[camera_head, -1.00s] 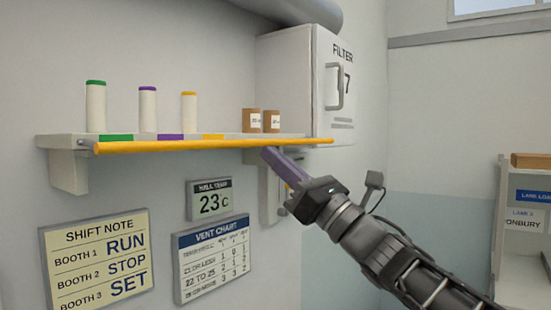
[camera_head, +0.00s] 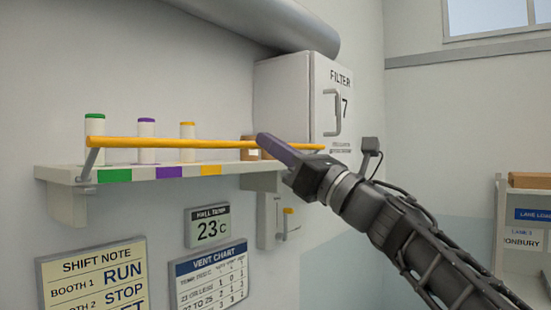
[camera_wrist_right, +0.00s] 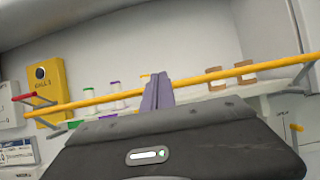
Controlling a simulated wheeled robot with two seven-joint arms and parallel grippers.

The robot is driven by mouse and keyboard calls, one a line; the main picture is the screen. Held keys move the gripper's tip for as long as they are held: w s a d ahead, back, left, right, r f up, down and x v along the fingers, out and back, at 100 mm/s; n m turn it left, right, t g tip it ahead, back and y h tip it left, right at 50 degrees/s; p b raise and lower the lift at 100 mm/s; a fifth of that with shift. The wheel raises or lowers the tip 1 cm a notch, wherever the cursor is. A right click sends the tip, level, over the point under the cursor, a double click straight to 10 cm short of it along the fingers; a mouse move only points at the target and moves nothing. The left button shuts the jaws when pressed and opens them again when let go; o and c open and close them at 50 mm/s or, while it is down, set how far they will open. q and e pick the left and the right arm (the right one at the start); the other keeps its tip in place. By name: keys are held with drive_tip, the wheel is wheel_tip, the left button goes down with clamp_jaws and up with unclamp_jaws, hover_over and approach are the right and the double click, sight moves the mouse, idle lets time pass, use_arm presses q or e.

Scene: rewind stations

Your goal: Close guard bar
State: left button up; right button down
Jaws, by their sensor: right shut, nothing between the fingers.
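The yellow guard bar (camera_head: 190,143) runs along the front of the wall shelf (camera_head: 140,180), raised above the shelf's front edge on end arms. It crosses in front of the bottles on the shelf. My right gripper (camera_head: 262,142) is shut and empty, its purple-grey fingers at the bar toward its right end. In the right wrist view the fingers (camera_wrist_right: 156,92) overlap the bar (camera_wrist_right: 210,80); I cannot tell whether they touch it. My left gripper is not in view.
Several white bottles with green, purple and yellow caps (camera_head: 146,128) and brown boxes (camera_wrist_right: 245,70) stand on the shelf. A white filter cabinet (camera_head: 300,95) hangs at the right. A wall switch with a yellow-tipped lever (camera_head: 288,211) sits below. A rack (camera_head: 520,240) stands far right.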

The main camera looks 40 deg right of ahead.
drive_tip(key=shift+w+a+r, duration=0.15)
drive_tip(key=shift+w+r, duration=0.2)
drive_tip(key=shift+r, duration=0.2)
idle(0.9)
drive_tip(key=s+d+f+b, duration=0.2)
drive_tip(key=s+f+b, duration=0.5)
drive_tip(key=f+b, duration=0.2)
wheel_tip(320, 180, down, 2)
drive_tip(key=shift+d+r, duration=0.1)
idle(0.5)
